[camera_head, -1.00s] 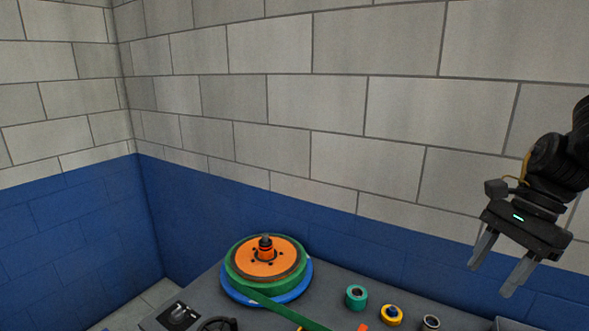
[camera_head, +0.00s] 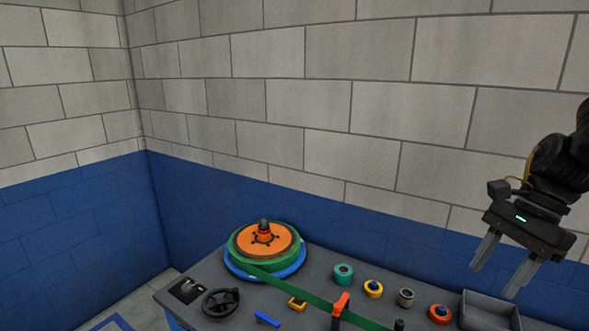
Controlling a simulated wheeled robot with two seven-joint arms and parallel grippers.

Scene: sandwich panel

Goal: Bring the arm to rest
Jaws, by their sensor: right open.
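My right gripper (camera_head: 496,278) hangs at the right of the head view, fingers pointing down. Its two fingers are apart with nothing between them. It appears above the right end of the grey bench (camera_head: 225,268), in front of the wall, and touches nothing that I can see. My left gripper is not in view.
The bench holds an orange and green reel (camera_head: 265,243) on a blue disc, a green strip (camera_head: 300,293), a black handwheel (camera_head: 221,302), an orange clip (camera_head: 339,304), a teal roll (camera_head: 343,274), a yellow roll (camera_head: 373,289), a red ring (camera_head: 439,314) and a grey tray (camera_head: 489,311). Air around the gripper looks clear.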

